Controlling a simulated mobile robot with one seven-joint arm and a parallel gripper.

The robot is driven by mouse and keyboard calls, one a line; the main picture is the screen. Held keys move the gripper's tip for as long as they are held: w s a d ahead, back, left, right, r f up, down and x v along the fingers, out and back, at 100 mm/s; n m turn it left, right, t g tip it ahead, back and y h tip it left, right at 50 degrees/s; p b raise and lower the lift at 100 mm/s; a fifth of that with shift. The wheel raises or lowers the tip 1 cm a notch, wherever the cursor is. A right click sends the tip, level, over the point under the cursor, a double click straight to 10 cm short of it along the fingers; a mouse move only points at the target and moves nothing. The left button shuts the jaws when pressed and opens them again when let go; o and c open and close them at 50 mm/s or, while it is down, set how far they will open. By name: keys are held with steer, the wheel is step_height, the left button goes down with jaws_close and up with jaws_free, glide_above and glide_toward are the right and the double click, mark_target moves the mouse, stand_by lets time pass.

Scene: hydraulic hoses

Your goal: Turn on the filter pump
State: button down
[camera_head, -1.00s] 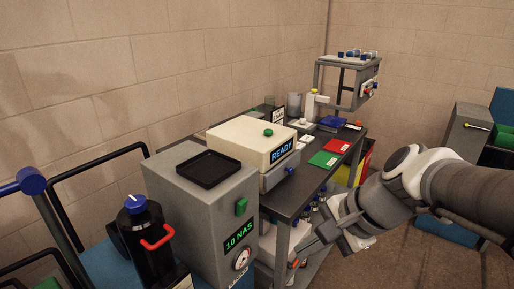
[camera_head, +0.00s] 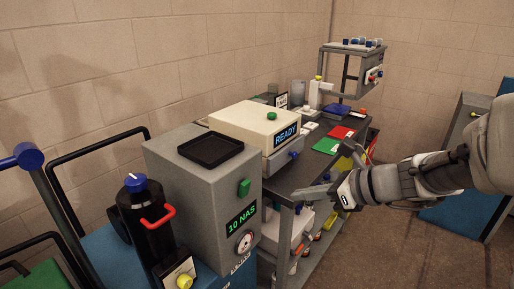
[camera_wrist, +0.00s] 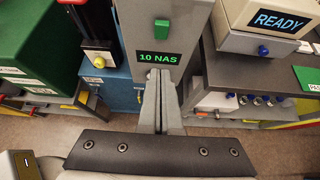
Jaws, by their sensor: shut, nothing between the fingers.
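The filter pump unit is a grey box (camera_head: 200,185) at centre left in the head view. Its front has a green switch (camera_head: 244,188), a "10 NAS" display (camera_head: 241,219) and a round gauge (camera_head: 244,243). A black cylinder (camera_head: 148,235) with a blue cap and red handle stands to its left. My gripper (camera_head: 300,193) is shut and empty, to the right of the box and apart from its front in the head view. In the wrist view my gripper (camera_wrist: 159,75) points toward the box front, with the display just beyond the fingertips and the green switch (camera_wrist: 162,22) above them.
A dark bench (camera_head: 283,186) beside the box carries a cream "READY" device (camera_head: 257,124) and red and green cards. Bottles stand on its lower shelf. A yellow knob (camera_wrist: 99,63) shows left of the box. Open floor lies at the right.

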mark_target(246, 190)
steer(key=x, duration=0.4)
steer(key=r+b+x, duration=0.1)
steer(key=x, duration=0.3)
steer(key=a+b+x, duration=0.1)
steer(key=x, duration=0.3)
steer(key=shift+w+a+r, duration=0.1)
steer(key=shift+w+r, duration=0.2)
steer(key=shift+w, duration=0.1)
steer(key=shift+w+a+r, duration=0.15)
steer(key=shift+w+a, duration=0.15)
steer(key=shift+a, duration=0.05)
